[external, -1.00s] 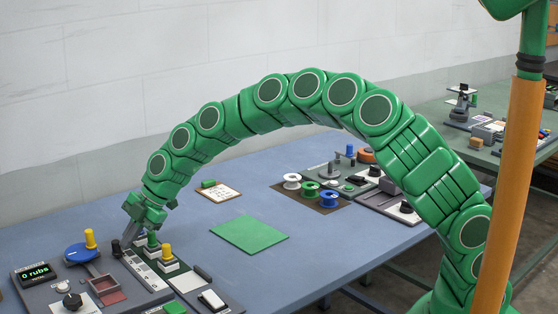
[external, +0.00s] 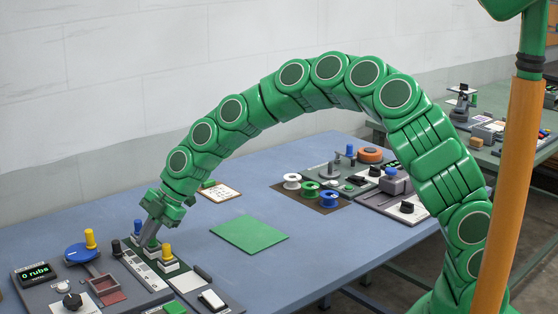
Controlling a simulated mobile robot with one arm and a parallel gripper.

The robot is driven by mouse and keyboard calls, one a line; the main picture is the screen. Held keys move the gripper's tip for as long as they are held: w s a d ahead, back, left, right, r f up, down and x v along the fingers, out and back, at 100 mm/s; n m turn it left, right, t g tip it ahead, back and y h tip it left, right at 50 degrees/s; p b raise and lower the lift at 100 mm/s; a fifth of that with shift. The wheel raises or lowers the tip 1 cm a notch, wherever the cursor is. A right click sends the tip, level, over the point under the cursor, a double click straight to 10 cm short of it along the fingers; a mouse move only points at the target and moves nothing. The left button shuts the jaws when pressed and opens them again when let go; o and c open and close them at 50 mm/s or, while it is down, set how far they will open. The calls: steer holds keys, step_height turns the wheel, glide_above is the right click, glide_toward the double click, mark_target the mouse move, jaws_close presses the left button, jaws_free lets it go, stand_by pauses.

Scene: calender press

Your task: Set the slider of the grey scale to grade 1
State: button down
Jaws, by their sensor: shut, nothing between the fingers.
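The grey scale (external: 146,270) is a narrow strip of grey patches on the panel at the lower left of the external view. A small dark knob (external: 117,247), which looks like its slider, stands upright at the strip's far end. My gripper (external: 148,241) is shut and empty. Its fingertips point down in front of or above the green-topped knob, to the right of the dark knob and apart from it in the picture. The grade marks are too small to read.
Blue (external: 138,226) and yellow (external: 167,250) knobs stand close beside my gripper. A blue disc with a yellow handle (external: 90,239) and a display reading "0 rubs" (external: 36,273) are to the left. A green sheet (external: 249,235) lies on open table to the right.

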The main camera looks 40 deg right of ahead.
steer(key=v, duration=0.8)
steer(key=shift+r, duration=0.15)
steer(key=shift+d, duration=0.15)
steer(key=s+d+r+m+g+h, duration=0.1)
steer(key=s+d+r+m, duration=0.35)
steer(key=s+d, duration=0.35)
steer(key=s+d+r+m+h, duration=0.2)
steer(key=s+d+r+m, duration=0.3)
steer(key=s, duration=0.5)
steer(key=s+d+f+m+g+h, duration=0.1)
steer(key=s+d+m+h, duration=0.3)
steer(key=s+d+m, duration=1)
steer(key=s+d+g, duration=0.1)
steer(key=s+d, duration=0.7)
steer(key=s, duration=0.3)
steer(key=shift+s+g, duration=0.25)
steer(key=shift+g, duration=0.15)
